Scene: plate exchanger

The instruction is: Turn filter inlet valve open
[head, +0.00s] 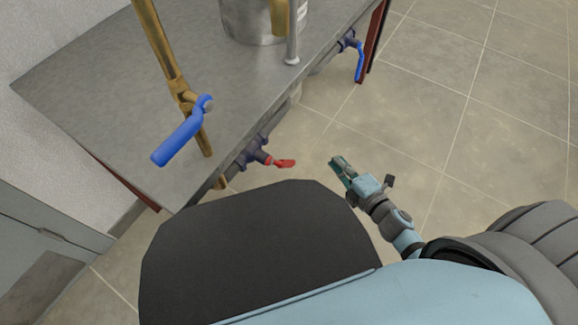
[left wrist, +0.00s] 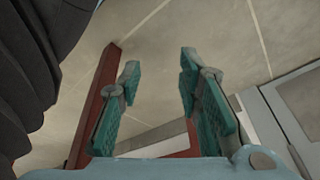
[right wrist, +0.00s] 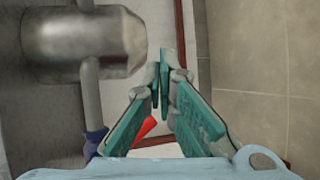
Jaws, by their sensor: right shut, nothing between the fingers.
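In the head view, a red valve handle (head: 284,163) on a dark purple valve body (head: 253,151) sticks out below the table's front edge. A valve with a large blue handle (head: 180,138) sits on a brass pipe above the table. Another blue handle (head: 360,62) hangs at the table's far end. I cannot tell which is the filter inlet valve. My right gripper (head: 338,163) is shut and empty, right of the red handle and apart from it. The red handle (right wrist: 146,127) shows partly behind its fingers in the right wrist view. My left gripper (left wrist: 158,85) is open and empty.
A grey table (head: 100,90) carries a steel vessel (head: 252,20) and upright pipes (head: 160,45). A dark red table leg (head: 375,40) stands at the far end. The tiled floor (head: 480,90) to the right is clear. A grey cabinet (head: 40,245) is at the left.

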